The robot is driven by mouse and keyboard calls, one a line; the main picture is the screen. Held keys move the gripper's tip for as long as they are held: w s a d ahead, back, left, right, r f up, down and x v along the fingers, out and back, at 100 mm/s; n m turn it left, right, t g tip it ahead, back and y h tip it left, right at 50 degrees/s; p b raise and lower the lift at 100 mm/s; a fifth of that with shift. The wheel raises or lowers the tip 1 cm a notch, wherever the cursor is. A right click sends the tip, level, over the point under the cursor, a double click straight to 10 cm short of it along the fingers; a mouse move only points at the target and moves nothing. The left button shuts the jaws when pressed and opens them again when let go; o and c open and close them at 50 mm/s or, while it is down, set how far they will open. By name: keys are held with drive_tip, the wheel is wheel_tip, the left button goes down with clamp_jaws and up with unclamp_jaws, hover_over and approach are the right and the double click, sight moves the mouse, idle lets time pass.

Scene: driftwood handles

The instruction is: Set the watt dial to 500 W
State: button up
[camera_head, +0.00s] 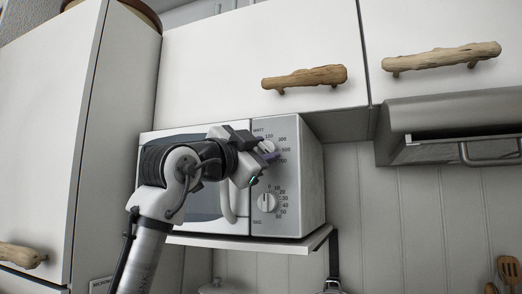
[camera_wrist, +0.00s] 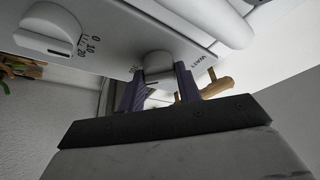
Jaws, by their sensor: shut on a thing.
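The silver microwave (camera_head: 305,190) stands on a shelf, its control panel on the right of its front. The watt dial (camera_head: 268,146) is at the top of the panel, partly covered by my gripper (camera_head: 262,158). Marks 100, 300, 500 and 700 ring it. In the wrist view, the watt dial (camera_wrist: 157,62) sits between the two purple fingers of my gripper (camera_wrist: 158,78), which is shut on it. Which mark the dial points to cannot be told.
The timer dial (camera_head: 267,202) is below the watt dial, and it also shows in the wrist view (camera_wrist: 48,30). The microwave door handle (camera_head: 229,205) is left of the panel. A cabinet with a driftwood handle (camera_head: 304,78) is above. A range hood (camera_head: 450,130) is at the right.

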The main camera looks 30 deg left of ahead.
drive_tip(key=shift+f+n, duration=0.1)
drive_tip(key=shift+n, duration=0.2)
drive_tip(key=n+y+b, duration=0.1)
drive_tip(key=n, duration=0.1)
drive_tip(key=n+t+y+b, duration=0.1)
drive_tip(key=n, duration=0.2)
drive_tip(key=shift+d+f+n+y, duration=0.1)
drive_tip(key=shift+d+n+y, duration=0.05)
drive_tip(key=shift+n+y, duration=0.15)
drive_tip(key=shift+n+y+b, duration=0.45)
drive_tip(key=shift+n+y, duration=0.45)
drive_tip(key=shift+n, duration=0.65)
drive_tip(key=shift+n+y+b, duration=0.45)
drive_tip(key=shift+n+y, duration=0.45)
drive_tip(key=shift+n, duration=0.65)
drive_tip(key=o, duration=1)
drive_tip(key=shift+s, duration=0.1)
drive_tip(key=b+v, duration=0.6)
drive_tip(key=v, duration=0.7)
drive_tip(key=shift+s+f, duration=0.15)
drive_tip(key=shift+s, duration=0.1)
